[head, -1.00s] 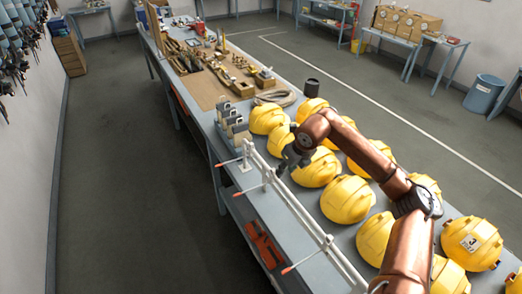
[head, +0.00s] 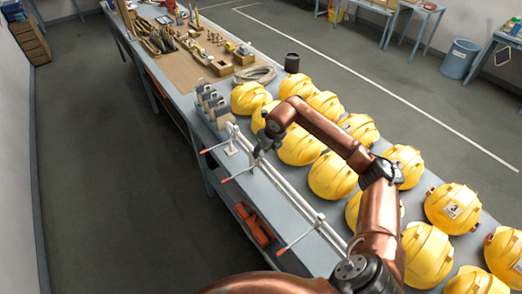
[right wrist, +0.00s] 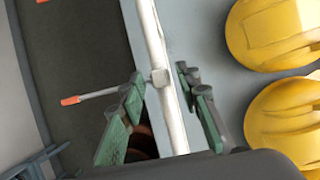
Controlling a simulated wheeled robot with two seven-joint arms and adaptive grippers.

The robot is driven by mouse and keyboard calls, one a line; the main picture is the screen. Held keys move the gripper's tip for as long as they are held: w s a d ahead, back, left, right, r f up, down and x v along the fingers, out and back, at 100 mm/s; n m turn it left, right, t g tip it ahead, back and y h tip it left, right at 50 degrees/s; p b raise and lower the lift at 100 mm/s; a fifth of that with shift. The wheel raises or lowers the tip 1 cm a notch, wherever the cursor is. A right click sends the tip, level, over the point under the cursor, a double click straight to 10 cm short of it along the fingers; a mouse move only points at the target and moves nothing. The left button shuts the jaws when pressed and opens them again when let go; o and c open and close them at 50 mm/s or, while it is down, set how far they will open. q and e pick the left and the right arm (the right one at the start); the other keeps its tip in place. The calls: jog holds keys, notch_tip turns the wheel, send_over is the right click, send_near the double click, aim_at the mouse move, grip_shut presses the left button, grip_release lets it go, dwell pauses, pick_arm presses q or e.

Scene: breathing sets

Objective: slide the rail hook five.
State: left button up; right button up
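A white rail (head: 292,198) runs along the left edge of the long table. Several thin hooks with orange tips stick out from it to the left: a far hook (head: 215,148), a middle hook (head: 238,175) and a near hook (head: 297,242). I see no numbers on them. My right gripper (head: 260,152) is over the rail by the middle hook. In the right wrist view its green-padded fingers (right wrist: 160,80) are apart, one on each side of the rail and a hook's collar (right wrist: 159,77). I cannot tell whether they touch it. My left gripper is out of view.
Yellow helmets (head: 332,176) fill the table right of the rail, close to my right arm. Grey blocks (head: 212,104) stand past the rail's far end. A dark cup (head: 292,62) and wooden tool trays lie further back. The floor left of the table is clear.

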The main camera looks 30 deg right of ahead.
jog(key=shift+w+f, duration=0.1)
grip_shut()
dwell(0.3)
dwell(0.4)
